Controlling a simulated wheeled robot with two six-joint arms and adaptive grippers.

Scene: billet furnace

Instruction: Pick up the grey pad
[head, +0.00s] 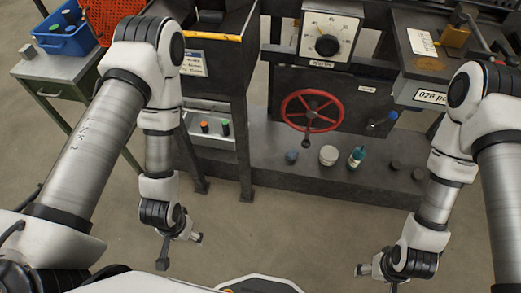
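I cannot single out a grey pad with certainty. Two small dark grey round pieces, one (396,165) left of the other (418,174), lie on the low dark ledge (260,172) at the right. A small blue-grey lump (291,157) sits further left on the same ledge. My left gripper (179,251) hangs over the floor at lower left, its fingers spread and empty. My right gripper (378,280) is low at the bottom right, its fingers apart and empty, in front of the ledge. Neither gripper touches anything.
A cream jar (328,156) and a teal bottle (356,157) stand on the ledge below a red handwheel (311,110). A dial panel (328,38) is above. A green cabinet (58,72) with a blue bin (67,40) stands at upper left. The floor in front is clear.

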